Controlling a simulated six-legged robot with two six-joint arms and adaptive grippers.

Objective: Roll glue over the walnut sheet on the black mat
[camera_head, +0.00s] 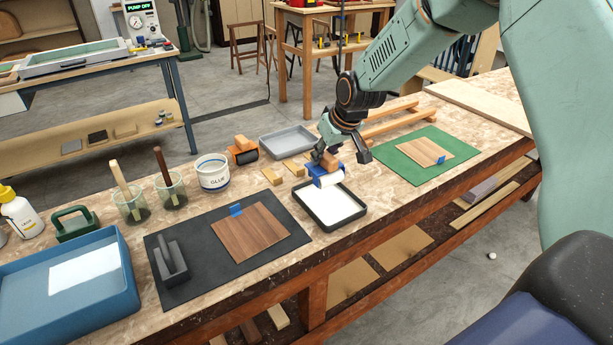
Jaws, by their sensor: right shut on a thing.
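The walnut sheet (250,235) lies flat on the black mat (202,283), with a blue tab (236,210) at its far edge. My right gripper (343,158) is shut on a roller (327,180) by its wooden handle. The roller has a blue frame and a white sleeve. It is over the far part of a black tray (357,213) holding white glue; I cannot tell whether the sleeve touches the glue. The tray stands right of the black mat. My left gripper is not in view.
A dark grey block-like tool (172,265) stands on the mat's left part. A GLUE tub (212,173), brush jars (131,207), a blue tray (133,295) and a grey tray (288,139) surround the work area.

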